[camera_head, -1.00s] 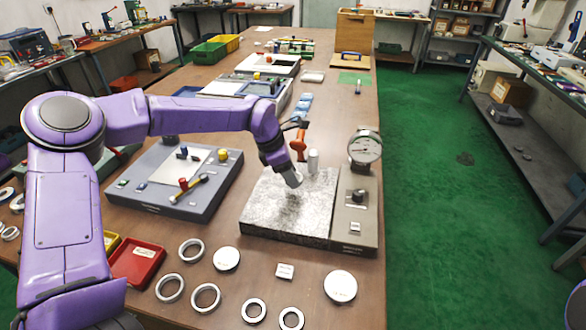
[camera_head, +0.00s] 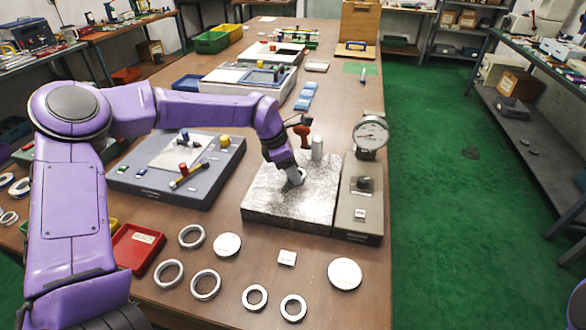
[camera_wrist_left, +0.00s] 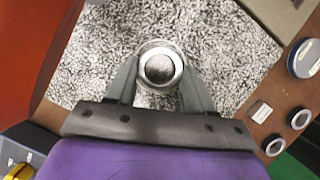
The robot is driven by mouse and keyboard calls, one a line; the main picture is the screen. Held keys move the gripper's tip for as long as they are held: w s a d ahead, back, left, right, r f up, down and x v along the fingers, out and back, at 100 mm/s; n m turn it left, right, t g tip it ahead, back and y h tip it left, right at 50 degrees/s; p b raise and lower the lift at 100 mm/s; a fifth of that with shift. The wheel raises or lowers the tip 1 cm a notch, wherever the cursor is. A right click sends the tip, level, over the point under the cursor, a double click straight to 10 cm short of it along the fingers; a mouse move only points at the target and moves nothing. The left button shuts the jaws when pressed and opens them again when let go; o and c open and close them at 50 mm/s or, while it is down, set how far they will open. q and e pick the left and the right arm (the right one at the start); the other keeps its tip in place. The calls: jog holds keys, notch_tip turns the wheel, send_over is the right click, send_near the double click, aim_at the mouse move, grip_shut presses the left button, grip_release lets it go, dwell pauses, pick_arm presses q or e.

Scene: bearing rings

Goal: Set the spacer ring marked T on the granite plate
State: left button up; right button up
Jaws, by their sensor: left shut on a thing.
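My left gripper (camera_head: 297,179) is over the granite plate (camera_head: 268,207), near the middle of its speckled top. It is shut on a pale metal ring (camera_head: 300,174). My right gripper is not in view.
A dial gauge (camera_head: 370,134) on a grey base stands right of the plate. Several loose rings (camera_head: 205,284), discs (camera_head: 345,273) and a red tray (camera_head: 136,247) lie in front.

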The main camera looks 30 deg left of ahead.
pick_arm(q)
jog(key=shift+f, duration=0.2)
jog(key=o, duration=1.2)
jog(key=v, duration=1)
jog(key=shift+r+b, duration=0.3)
jog(key=shift+r, duration=0.05)
